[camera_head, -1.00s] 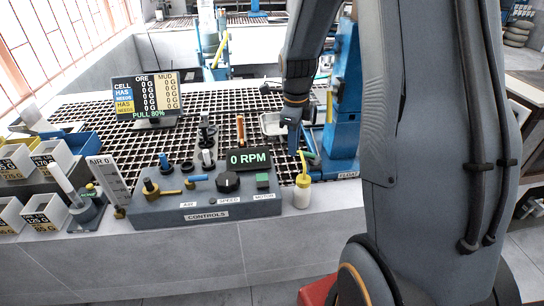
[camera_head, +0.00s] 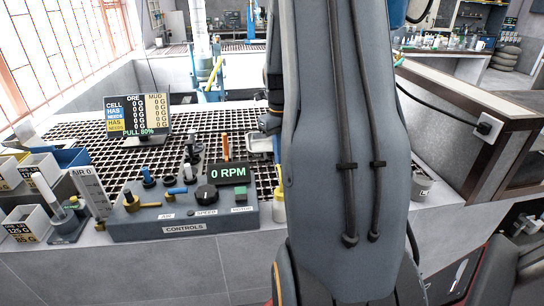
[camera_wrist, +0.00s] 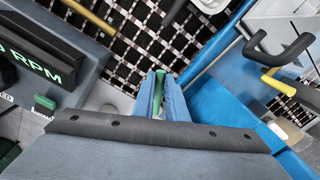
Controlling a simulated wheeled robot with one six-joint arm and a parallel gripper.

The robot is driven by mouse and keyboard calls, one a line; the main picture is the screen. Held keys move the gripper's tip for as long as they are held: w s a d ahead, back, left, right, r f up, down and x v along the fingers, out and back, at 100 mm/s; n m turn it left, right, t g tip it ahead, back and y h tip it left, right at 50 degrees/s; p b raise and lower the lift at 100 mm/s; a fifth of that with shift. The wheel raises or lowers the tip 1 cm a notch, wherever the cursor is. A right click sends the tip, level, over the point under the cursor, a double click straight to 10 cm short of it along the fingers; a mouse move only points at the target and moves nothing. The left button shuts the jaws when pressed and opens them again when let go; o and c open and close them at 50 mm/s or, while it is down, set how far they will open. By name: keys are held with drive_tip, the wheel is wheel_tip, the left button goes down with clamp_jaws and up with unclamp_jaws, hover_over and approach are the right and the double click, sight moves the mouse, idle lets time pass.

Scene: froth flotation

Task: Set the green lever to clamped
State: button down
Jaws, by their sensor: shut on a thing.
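My gripper (camera_wrist: 160,88) shows in the wrist view with its two blue fingers shut on the green lever (camera_wrist: 157,94). The lever shows as a narrow green strip between the fingers, beside the blue stand (camera_wrist: 230,72). The rest of the lever and its pivot are hidden by the fingers and my wrist. I cannot tell which setting the lever points to. In the head view my arm hides the lever, the fingers and most of the blue stand.
The control box (camera_head: 185,216) with its 0 RPM display (camera_head: 228,173) stands left of my arm, close to the gripper. A dark handle (camera_wrist: 282,50) sits at the right in the wrist view. A white bottle (camera_head: 279,205) stands partly behind my arm.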

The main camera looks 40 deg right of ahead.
drive_tip(key=shift+d+r, duration=0.1)
drive_tip(key=c, duration=1.8)
unclamp_jaws()
drive_tip(key=shift+o, duration=0.2)
wheel_tip(320, 180, up, 8)
drive_tip(key=b, duration=0.2)
drive_tip(key=shift+a, duration=0.25)
